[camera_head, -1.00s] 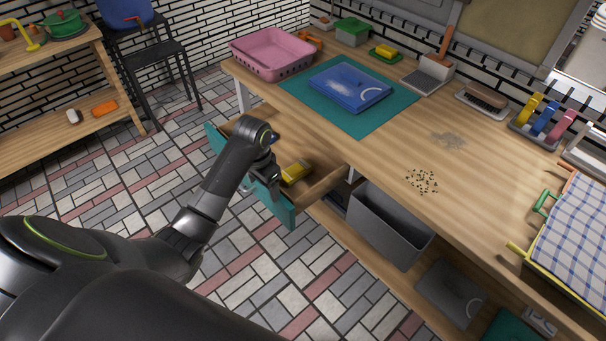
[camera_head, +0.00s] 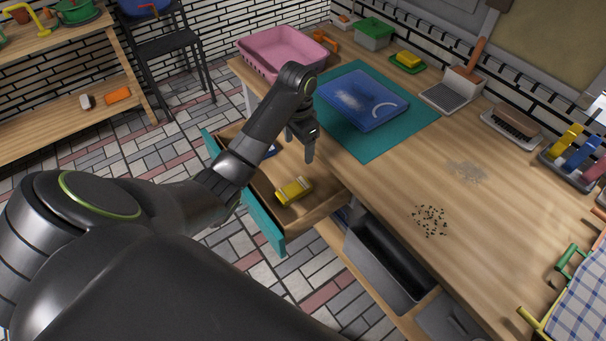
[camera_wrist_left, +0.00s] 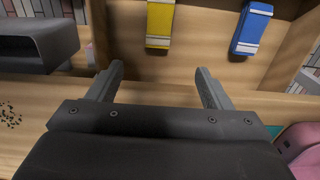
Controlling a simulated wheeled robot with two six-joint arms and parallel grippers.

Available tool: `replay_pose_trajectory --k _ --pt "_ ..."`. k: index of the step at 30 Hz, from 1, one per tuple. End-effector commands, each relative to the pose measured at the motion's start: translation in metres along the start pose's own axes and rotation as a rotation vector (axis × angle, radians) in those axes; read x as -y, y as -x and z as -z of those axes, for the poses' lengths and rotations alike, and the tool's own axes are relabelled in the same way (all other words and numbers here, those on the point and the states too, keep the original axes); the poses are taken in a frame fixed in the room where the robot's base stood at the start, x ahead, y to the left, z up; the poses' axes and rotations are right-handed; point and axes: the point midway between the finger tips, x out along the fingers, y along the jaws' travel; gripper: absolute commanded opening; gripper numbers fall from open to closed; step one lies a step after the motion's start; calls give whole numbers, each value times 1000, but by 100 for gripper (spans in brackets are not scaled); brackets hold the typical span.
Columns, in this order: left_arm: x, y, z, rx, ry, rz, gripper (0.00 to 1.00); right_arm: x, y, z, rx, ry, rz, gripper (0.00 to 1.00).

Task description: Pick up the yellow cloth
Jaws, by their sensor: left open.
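The yellow cloth (camera_head: 293,190), folded with pale bands at its ends, lies in the open drawer (camera_head: 318,212) under the worktop. It also shows at the top of the left wrist view (camera_wrist_left: 160,25), beyond the fingertips. A folded blue cloth (camera_wrist_left: 251,30) lies to its right there, apart from it; in the head view it is mostly hidden by my arm. My left gripper (camera_head: 309,155) is above the drawer's edge by the worktop, open and empty. In the left wrist view its fingers (camera_wrist_left: 160,69) are wide apart, touching neither cloth. My right gripper is out of view.
The worktop (camera_head: 390,190) edge runs beside the drawer. On it are a pink basket (camera_head: 282,55), a blue tray (camera_head: 360,100) on a green mat (camera_head: 385,148), and scattered dark bits (camera_head: 430,220). A grey bin (camera_head: 388,265) stands below the worktop.

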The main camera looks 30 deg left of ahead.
Motion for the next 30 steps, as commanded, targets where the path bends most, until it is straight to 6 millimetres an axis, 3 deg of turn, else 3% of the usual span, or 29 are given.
replay_pose_trajectory --k 4,11,19,24,30 --pt "0 -20 0 2 0 -1 73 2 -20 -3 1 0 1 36" --pt "0 -47 0 0 1 0 73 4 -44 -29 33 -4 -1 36" --pt "0 -77 0 0 1 0 73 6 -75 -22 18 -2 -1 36" --pt "0 -104 -1 2 2 -2 73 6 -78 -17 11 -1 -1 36" --pt "0 -120 0 1 1 0 73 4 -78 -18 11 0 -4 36"
